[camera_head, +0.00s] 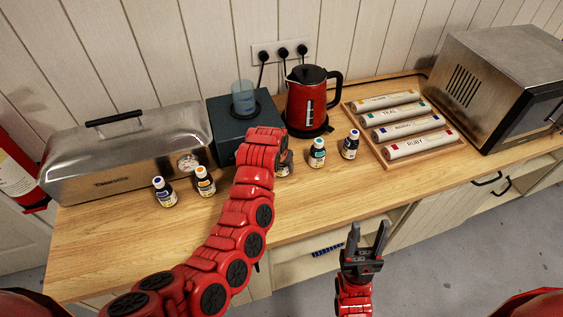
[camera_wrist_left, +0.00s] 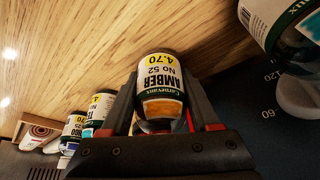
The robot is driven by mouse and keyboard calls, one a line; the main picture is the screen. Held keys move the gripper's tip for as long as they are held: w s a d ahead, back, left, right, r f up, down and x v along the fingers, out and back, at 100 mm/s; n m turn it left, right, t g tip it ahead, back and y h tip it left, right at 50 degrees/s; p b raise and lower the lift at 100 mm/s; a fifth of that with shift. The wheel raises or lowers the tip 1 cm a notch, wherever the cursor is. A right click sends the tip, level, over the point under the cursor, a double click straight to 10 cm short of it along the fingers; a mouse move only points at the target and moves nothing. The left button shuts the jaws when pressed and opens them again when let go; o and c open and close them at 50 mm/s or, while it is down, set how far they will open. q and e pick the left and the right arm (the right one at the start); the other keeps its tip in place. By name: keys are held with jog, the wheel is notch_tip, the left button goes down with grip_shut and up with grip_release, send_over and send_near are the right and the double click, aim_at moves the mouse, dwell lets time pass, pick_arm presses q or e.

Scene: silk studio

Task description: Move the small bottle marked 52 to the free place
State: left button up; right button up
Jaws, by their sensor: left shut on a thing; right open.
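My left gripper (camera_wrist_left: 165,110) is shut on the small bottle marked No 52 (camera_wrist_left: 162,78), which has an AMBER label with a yellow 4.70 patch and an orange block. In the head view my red left arm covers most of the gripper. Only a sliver of the bottle (camera_head: 284,168) shows beside it, in front of the dark blue box. I cannot tell whether the bottle touches the counter. My right gripper (camera_head: 368,236) is open and empty, in front of the counter's front edge.
Bottles with blue (camera_head: 164,193) and orange (camera_head: 205,182) caps stand left; teal-capped (camera_head: 317,154) and blue-capped (camera_head: 350,146) ones stand right. Behind are a steel case (camera_head: 120,160), dark blue box (camera_head: 225,120) with beaker, red kettle (camera_head: 305,100) and roll tray (camera_head: 440,162). The front counter is mostly clear.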

pick_arm(q)
jog(key=shift+f, duration=0.2)
jog(key=o, duration=1.5)
jog(key=shift+c, duration=0.2)
jog(key=shift+r, duration=0.15)
jog(key=shift+r, duration=0.15)
jog(key=b+v, duration=0.2)
jog(key=v, duration=1)
